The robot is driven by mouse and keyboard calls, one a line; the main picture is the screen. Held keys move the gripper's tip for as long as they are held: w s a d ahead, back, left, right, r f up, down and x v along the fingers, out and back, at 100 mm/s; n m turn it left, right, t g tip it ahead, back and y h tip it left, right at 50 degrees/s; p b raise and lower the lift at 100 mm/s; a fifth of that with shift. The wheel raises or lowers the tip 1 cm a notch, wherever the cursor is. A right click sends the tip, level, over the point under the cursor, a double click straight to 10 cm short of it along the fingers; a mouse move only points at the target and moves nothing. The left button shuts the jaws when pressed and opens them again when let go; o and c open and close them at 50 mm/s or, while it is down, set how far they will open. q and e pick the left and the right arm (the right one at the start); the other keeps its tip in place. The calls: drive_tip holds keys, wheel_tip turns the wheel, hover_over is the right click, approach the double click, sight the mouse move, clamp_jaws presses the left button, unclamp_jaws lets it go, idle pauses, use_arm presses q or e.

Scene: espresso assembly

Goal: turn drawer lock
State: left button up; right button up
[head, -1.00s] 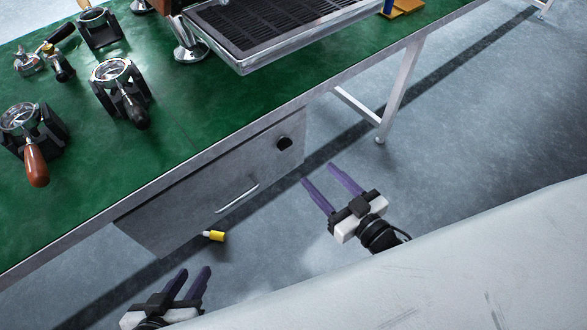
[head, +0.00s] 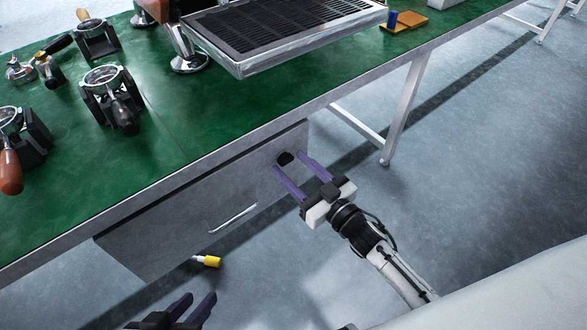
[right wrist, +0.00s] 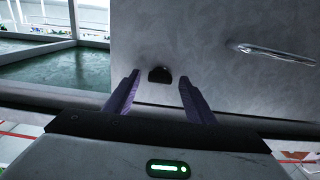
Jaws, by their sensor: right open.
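The grey drawer (head: 180,222) hangs under the green table. Its black lock knob (head: 285,158) is at the upper right of the drawer front, and a silver handle (head: 232,217) is to its left. My right gripper (head: 288,175) is open and empty, its purple fingers pointing at the drawer front by the lock. In the right wrist view the lock (right wrist: 159,75) lies ahead, between and beyond the two fingertips (right wrist: 159,84); contact cannot be told. The handle also shows there (right wrist: 272,50). My left gripper (head: 195,308) is at the bottom edge, fingers apart, away from the drawer.
A yellow-ended object (head: 207,261) shows at the drawer's lower edge. Portafilters in black stands (head: 112,95) and an espresso machine with a drip tray (head: 285,30) stand on the green table (head: 190,115). A table leg (head: 403,110) is right of the drawer. Floor there is clear.

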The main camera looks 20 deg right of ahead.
drive_tip(key=shift+w+a, duration=0.1)
drive_tip(key=shift+w, duration=0.05)
drive_tip(key=shift+c, duration=0.4)
drive_tip(key=c, duration=1)
drive_tip(key=shift+o, duration=0.2)
